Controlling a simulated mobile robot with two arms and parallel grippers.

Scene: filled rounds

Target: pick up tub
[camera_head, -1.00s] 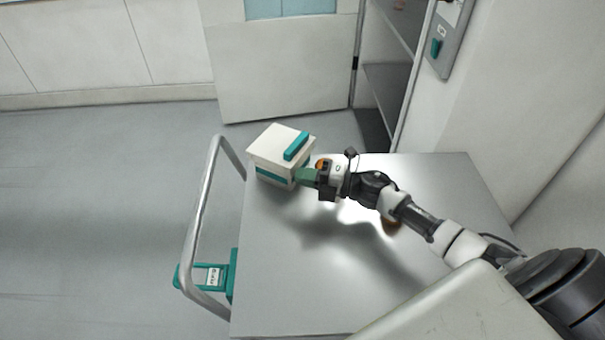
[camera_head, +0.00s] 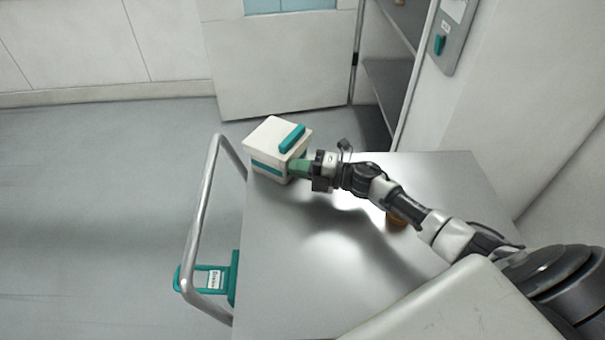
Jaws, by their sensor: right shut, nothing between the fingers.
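A small orange-brown round thing (camera_head: 396,219), possibly the tub, stands on the metal trolley top (camera_head: 290,280), partly hidden behind my right forearm. A white box (camera_head: 268,138) with a teal lid handle and teal band stands at the trolley's far left corner. My right gripper (camera_head: 299,168) has its green fingers shut and empty, right against or just in front of the box's right side; I cannot tell if they touch. My left gripper is not in view.
The trolley has a grey push handle (camera_head: 203,215) on its left and a teal labelled holder (camera_head: 217,278) below it. Open shelving (camera_head: 388,95) and a wall panel (camera_head: 452,35) lie beyond. The front left of the trolley top is clear.

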